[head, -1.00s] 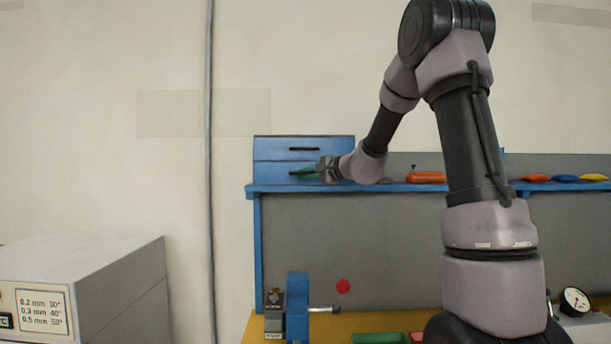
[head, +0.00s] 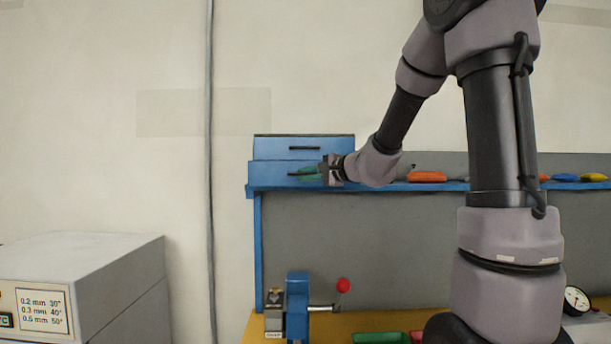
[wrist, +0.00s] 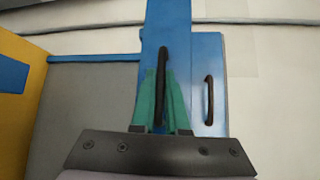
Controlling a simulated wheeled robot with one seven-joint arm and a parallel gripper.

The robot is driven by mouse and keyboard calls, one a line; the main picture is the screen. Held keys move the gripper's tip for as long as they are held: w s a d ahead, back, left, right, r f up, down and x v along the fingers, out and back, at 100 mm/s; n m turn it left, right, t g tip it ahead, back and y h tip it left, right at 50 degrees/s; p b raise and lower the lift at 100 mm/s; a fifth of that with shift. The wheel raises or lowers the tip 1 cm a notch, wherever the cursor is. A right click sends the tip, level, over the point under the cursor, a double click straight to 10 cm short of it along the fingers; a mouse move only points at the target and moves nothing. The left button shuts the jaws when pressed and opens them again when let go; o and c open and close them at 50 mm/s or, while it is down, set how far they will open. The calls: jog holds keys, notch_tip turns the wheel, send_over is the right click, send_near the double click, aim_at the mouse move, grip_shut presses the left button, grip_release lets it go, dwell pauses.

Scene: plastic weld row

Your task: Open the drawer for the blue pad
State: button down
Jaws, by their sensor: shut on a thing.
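A blue two-drawer unit (head: 270,143) stands on the left end of the blue shelf. Its lower drawer (head: 268,180) stands out a little from the unit, its front lapping over the shelf edge. My gripper (head: 308,173) has green fingers shut on the lower drawer's black handle (head: 292,174). In the wrist view the fingers (wrist: 163,100) lie on both sides of that handle (wrist: 162,70). The upper drawer (wrist: 208,60), with its own handle (wrist: 208,100), is flush. A blue pad (head: 565,178) lies on the shelf at right. The drawer's inside is hidden.
An orange pad (head: 427,177) and a yellow pad (head: 594,178) also lie on the shelf. A grey cabinet (head: 90,275) stands at left.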

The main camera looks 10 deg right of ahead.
jog(key=c, duration=1.2)
grip_release()
jog(key=shift+s+d, duration=0.1)
jog(key=v, duration=1)
jog(key=shift+s+d, duration=0.2)
jog(key=shift+s, duration=0.05)
